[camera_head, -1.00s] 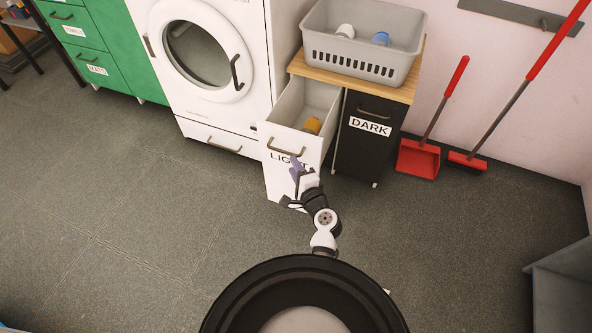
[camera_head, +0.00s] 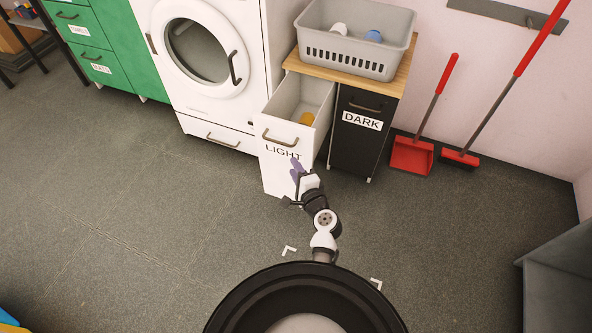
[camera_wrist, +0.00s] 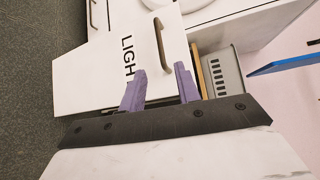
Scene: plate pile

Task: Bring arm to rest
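My gripper (camera_head: 297,168) is in front of the white LIGHT drawer (camera_head: 277,178), held up off the floor. In the wrist view my gripper (camera_wrist: 160,84) shows two purple fingers spread apart with nothing between them. The LIGHT label and the bar handle (camera_wrist: 163,44) of the drawer lie beyond the fingers. I cannot tell the exact gap to the drawer front. The LIGHT drawer is pulled open, and a yellow-orange item (camera_head: 306,118) lies inside it.
A black DARK drawer (camera_head: 357,150) is shut beside it. A grey basket (camera_head: 350,60) holding white and blue items stands on the wooden top. A washing machine (camera_head: 190,100) stands left, a red dustpan (camera_head: 411,155) right. Floor markers (camera_head: 289,250) are near my base. The left floor is clear.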

